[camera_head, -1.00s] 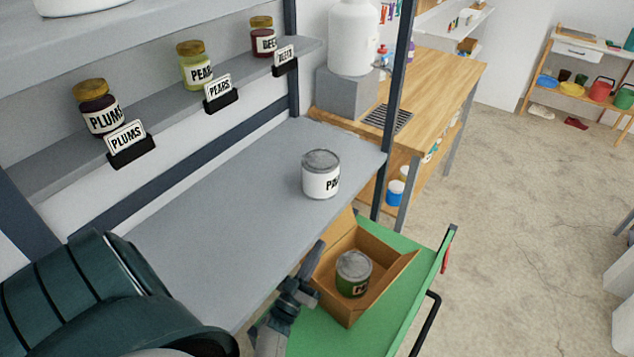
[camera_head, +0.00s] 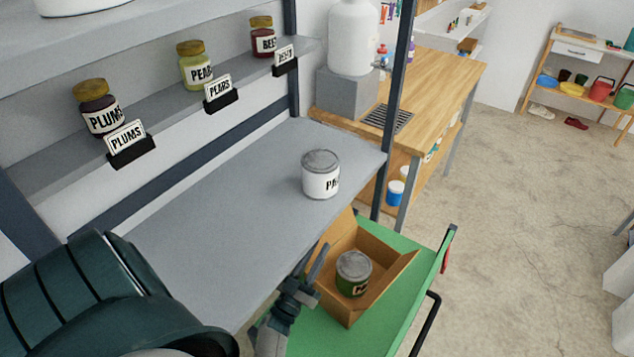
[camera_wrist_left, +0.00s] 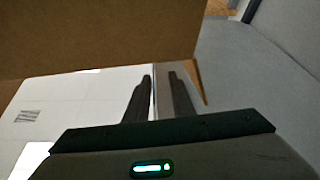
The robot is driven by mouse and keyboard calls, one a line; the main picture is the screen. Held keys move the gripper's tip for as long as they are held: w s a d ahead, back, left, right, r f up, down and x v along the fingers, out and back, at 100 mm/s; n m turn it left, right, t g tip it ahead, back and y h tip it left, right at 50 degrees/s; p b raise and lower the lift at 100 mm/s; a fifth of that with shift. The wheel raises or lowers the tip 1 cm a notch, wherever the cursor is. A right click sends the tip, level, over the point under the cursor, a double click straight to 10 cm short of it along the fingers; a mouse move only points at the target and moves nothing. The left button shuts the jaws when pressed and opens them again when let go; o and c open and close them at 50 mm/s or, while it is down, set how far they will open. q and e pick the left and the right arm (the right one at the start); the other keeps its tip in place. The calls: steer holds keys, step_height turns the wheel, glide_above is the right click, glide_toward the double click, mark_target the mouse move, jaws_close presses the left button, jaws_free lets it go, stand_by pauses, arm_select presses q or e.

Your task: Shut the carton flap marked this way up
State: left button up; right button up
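The open brown carton (camera_head: 377,303) sits on a green cart top, with a labelled can (camera_head: 353,273) inside. Its raised flaps show at the back (camera_head: 339,232) and leaning outward on the right (camera_head: 396,277). No "this way up" mark is readable. My left gripper (camera_head: 312,262) is at the carton's left side, close to the cardboard; contact cannot be told. In the left wrist view, the two fingers (camera_wrist_left: 160,80) stand a small gap apart with nothing clearly held, and brown cardboard (camera_wrist_left: 100,40) fills the upper left. My right gripper is not in view.
A dark rack post (camera_head: 391,130) rises behind the carton. The green cart (camera_head: 320,335) has some bare room in front. Labelled jars stand on the upper shelf.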

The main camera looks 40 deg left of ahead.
arm_select(q)
steer(key=shift+f, duration=0.1)
steer(key=b+v, duration=0.2)
steer(key=v, duration=0.4)
steer(key=shift+s+d+f+b, duration=0.15)
steer(key=shift+s+f+b, duration=0.05)
steer(key=shift+s+b, duration=0.1)
steer(key=shift+s, duration=0.35)
steer(key=shift+s+d+f, duration=0.1)
steer(key=shift+d, duration=0.05)
